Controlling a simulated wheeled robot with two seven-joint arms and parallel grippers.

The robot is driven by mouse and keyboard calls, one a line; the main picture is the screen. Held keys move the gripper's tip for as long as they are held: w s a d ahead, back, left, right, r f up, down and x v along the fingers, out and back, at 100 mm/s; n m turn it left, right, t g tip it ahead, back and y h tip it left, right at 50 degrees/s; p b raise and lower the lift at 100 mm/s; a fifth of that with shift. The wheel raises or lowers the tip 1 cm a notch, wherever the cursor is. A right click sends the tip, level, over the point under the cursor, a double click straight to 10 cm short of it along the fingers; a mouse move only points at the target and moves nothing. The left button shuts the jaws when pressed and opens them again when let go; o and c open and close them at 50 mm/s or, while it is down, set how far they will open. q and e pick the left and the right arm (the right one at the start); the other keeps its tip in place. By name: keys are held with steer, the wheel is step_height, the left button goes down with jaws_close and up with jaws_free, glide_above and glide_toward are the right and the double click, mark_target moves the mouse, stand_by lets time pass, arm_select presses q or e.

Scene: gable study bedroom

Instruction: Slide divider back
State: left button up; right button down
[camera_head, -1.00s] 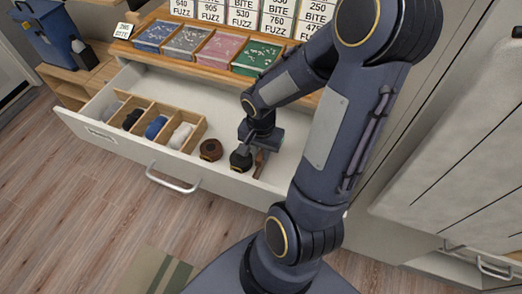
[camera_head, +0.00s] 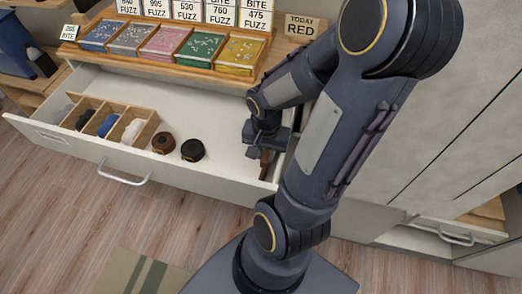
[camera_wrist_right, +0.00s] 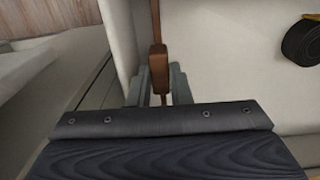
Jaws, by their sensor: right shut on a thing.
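The brown wooden divider (camera_head: 265,163) stands in the open white drawer (camera_head: 215,178), near its right end. In the right wrist view the divider (camera_wrist_right: 158,60) is a thin upright strip between the two grey fingers, close to a pale drawer wall on the left. My right gripper (camera_head: 262,146) is shut on it; the arm hides part of the drawer's right end. A brown roll (camera_head: 163,145) and a black roll (camera_head: 192,150) lie left of the gripper, apart from it. My left gripper is out of view.
A wooden compartment box (camera_head: 147,128) holds dark, blue and white items at the drawer's left. Drawer floor between black roll and gripper is clear.

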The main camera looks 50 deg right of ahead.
steer(key=shift+s, duration=0.2)
steer(key=c, duration=1.3)
jaws_free()
steer(key=shift+w, duration=0.1)
